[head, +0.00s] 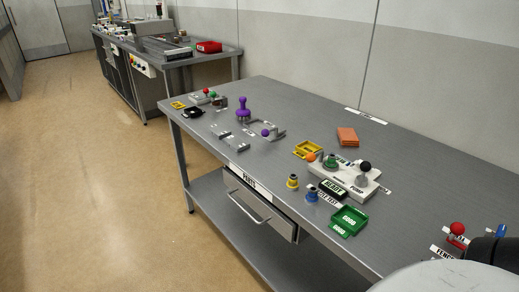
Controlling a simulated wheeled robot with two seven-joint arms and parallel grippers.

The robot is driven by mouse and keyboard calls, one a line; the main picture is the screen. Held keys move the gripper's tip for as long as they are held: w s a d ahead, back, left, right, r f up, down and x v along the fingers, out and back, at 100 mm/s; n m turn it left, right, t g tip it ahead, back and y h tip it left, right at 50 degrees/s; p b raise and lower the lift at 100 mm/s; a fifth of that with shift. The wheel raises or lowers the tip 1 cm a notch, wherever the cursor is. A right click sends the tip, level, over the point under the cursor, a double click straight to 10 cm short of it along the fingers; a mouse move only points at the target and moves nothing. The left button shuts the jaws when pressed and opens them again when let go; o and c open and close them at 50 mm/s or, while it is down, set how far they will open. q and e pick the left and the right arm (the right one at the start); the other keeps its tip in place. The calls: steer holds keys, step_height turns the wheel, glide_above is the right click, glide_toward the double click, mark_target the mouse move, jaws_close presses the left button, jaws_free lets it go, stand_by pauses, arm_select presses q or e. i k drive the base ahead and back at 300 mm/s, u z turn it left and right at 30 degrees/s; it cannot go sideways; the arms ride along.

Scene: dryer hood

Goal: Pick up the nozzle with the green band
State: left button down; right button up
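A small nozzle-like piece with green on it (331,161) stands on the white pump unit (345,181), between an orange ball and a black ball-topped knob; it is too small to be sure that the green is a band. A nozzle with a yellow band (292,182) and a nozzle with a blue band (312,194) stand upright on the grey table (400,160), in front of the pump unit. Neither of my grippers shows clearly in the head view. A pale rounded part, likely of my own arm, fills the lower right corner.
A green tray (348,221) and a dark labelled box (333,189) sit near the front edge. A red-knobbed part (457,229) stands at right. Purple-topped tools (243,109) and grey fixtures stand further left.

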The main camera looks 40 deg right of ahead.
mark_target(331, 163)
steer(key=u, duration=0.15)
steer(key=i, duration=2.1)
steer(key=z, duration=2.7)
